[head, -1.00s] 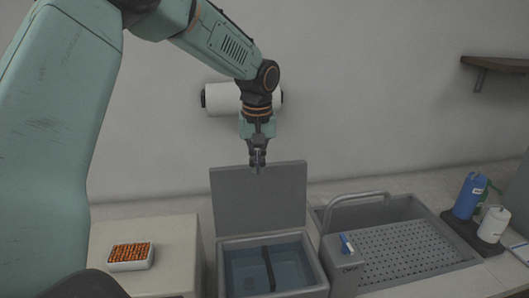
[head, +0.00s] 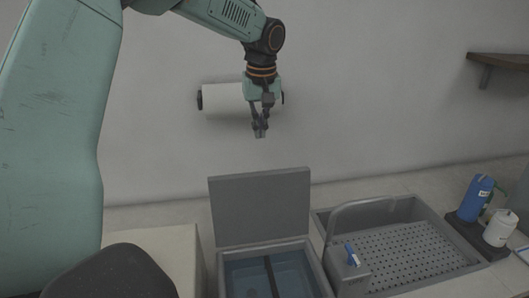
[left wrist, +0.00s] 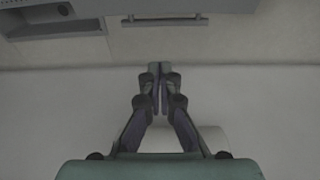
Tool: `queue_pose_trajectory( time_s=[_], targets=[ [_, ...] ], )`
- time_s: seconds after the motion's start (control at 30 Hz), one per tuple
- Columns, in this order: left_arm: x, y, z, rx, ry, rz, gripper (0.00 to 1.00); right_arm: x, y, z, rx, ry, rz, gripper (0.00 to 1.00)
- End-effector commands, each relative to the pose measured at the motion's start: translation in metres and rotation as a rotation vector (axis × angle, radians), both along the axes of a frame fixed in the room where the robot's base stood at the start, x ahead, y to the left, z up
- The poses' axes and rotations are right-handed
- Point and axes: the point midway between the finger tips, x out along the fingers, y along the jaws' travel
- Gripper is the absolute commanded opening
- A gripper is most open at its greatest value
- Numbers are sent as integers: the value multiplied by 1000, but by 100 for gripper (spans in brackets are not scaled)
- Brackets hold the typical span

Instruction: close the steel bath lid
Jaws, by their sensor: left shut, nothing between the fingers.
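The steel bath (head: 318,258) is a grey box with blue water and a dark divider inside, at the bottom middle of the head view. Its grey lid (head: 260,205) stands open, upright along the back edge. My left gripper (head: 260,133) is shut and empty, pointing down above the lid and apart from it. The bath's front is cut off by the head view's lower edge. My right gripper is not seen.
A white roll (head: 222,98) on a wall holder is behind my left gripper. A grey sink with a perforated tray (head: 405,252) and a curved tap (head: 352,206) is right of the bath. Blue (head: 474,196) and white (head: 499,228) bottles stand farther right. A shelf (head: 497,64) juts out at upper right.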

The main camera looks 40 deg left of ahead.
Motion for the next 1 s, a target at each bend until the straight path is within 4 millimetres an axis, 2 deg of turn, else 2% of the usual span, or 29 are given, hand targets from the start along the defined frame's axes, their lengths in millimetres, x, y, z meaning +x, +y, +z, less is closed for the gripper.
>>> queue_pose_trajectory(
  time_s=[0.17,0.6,1.0],
  targets=[
    [-2,1,-22,-3,4,2,0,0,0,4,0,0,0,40],
    [7,10,-97,-2,6,0,0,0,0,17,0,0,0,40],
    [-12,-17,-89,-1,0,-4,0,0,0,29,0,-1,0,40]
  ],
)
